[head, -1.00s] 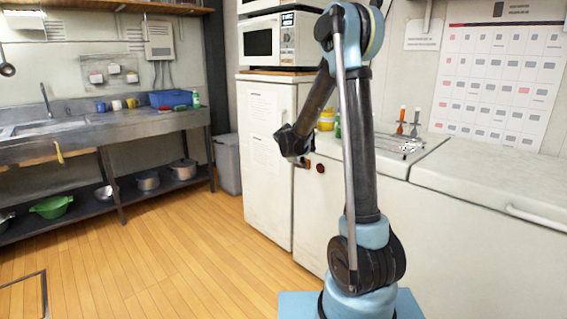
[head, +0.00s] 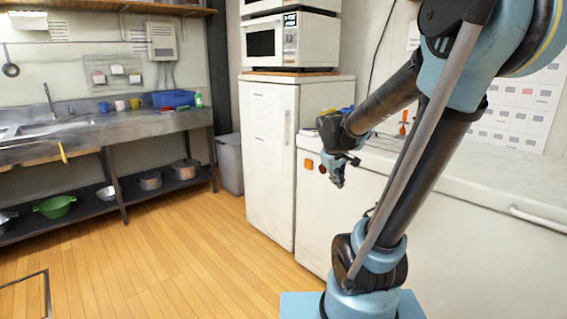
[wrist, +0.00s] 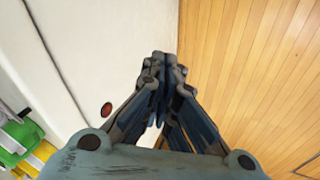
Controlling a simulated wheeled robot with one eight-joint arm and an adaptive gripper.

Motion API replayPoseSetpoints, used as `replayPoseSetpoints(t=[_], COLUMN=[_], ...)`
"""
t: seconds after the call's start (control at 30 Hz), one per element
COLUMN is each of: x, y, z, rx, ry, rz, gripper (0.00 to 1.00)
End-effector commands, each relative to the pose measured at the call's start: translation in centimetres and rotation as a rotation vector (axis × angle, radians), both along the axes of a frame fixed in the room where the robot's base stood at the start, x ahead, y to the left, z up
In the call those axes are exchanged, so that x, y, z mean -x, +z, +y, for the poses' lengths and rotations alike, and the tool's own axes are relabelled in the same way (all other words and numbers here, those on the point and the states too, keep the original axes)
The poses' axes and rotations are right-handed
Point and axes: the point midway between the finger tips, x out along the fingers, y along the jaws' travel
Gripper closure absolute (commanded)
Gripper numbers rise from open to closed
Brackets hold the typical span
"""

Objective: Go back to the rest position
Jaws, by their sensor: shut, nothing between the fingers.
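My gripper (head: 337,172) hangs from my bent arm in the head view, in front of the white counter and fridge area. In the wrist view my gripper (wrist: 164,72) shows with its fingers together and nothing between them. It is apart from every surface as far as I can see. The fingertips point toward the edge between a white cabinet front and the wooden floor.
A white fridge (head: 268,150) stands left of my gripper, and a white counter (head: 480,185) runs behind my arm. A metal sink bench (head: 90,133) is at the far left. The wooden floor (head: 170,255) between is clear. Green and yellow items (wrist: 22,145) lie at the wrist view's lower left.

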Motion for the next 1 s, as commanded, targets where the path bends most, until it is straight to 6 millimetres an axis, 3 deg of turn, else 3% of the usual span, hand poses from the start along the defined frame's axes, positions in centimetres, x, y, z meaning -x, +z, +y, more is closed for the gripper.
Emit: replayPoseSetpoints(t=[0.1,0.6,0.8,1.0], x=[3.5,16.2,19.8,21.4], y=[-0.5,-4.4,-6.3,-7.2], z=[-0.6,-0.7,-0.2,0.3], rx=[-0.048,-0.248,-0.312,-0.342], ry=[-0.064,-0.328,-0.415,-0.455], rz=[0.016,0.088,0.114,0.127], gripper=[1.0,1.0,1.0,1.0])
